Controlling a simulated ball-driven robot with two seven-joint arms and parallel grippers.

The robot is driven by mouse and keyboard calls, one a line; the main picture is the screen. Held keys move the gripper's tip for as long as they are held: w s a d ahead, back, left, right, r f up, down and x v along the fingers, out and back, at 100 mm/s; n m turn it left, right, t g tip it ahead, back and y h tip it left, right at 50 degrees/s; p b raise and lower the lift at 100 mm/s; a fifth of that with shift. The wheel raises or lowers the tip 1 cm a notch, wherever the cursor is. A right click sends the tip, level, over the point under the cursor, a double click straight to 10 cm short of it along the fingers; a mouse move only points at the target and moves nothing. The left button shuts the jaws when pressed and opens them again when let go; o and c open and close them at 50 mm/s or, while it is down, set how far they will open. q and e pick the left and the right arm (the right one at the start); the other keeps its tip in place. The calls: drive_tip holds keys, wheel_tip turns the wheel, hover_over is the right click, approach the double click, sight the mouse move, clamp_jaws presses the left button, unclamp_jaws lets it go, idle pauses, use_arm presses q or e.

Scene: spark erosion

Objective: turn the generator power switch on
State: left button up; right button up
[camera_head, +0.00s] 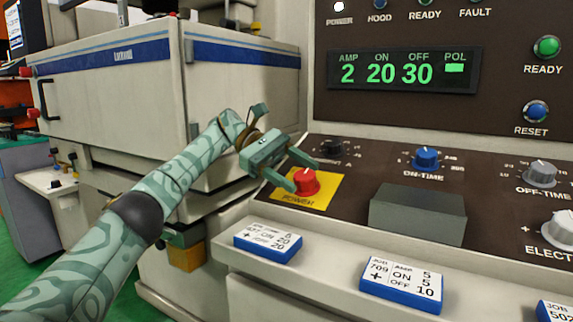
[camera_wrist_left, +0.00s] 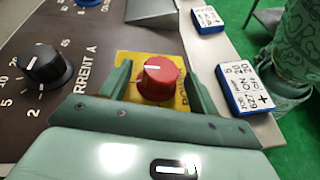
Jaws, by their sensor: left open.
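The generator power switch is a red round knob (camera_head: 306,183) on a yellow plate (camera_head: 325,192) marked POWER, at the left end of the sloping panel. In the left wrist view the red knob (camera_wrist_left: 159,80) has a white mark on its top, lying across the picture. My left gripper (camera_head: 303,177) is open, with one finger on each side of the knob. In the left wrist view the fingers (camera_wrist_left: 159,72) show gaps to the knob. The POWER lamp (camera_head: 339,6) at the top of the upright panel looks white. My right gripper is out of view.
A black knob (camera_wrist_left: 45,68) stands close beside the yellow plate. A blue ON-TIME knob (camera_head: 426,158) and a grey block (camera_head: 418,214) are farther right. Job cards (camera_head: 268,241) lie on the ledge below. A white cabinet (camera_head: 110,90) stands at left behind my arm.

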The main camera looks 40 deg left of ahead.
sight(297, 173)
use_arm(q)
drive_tip(key=shift+v, duration=2.35)
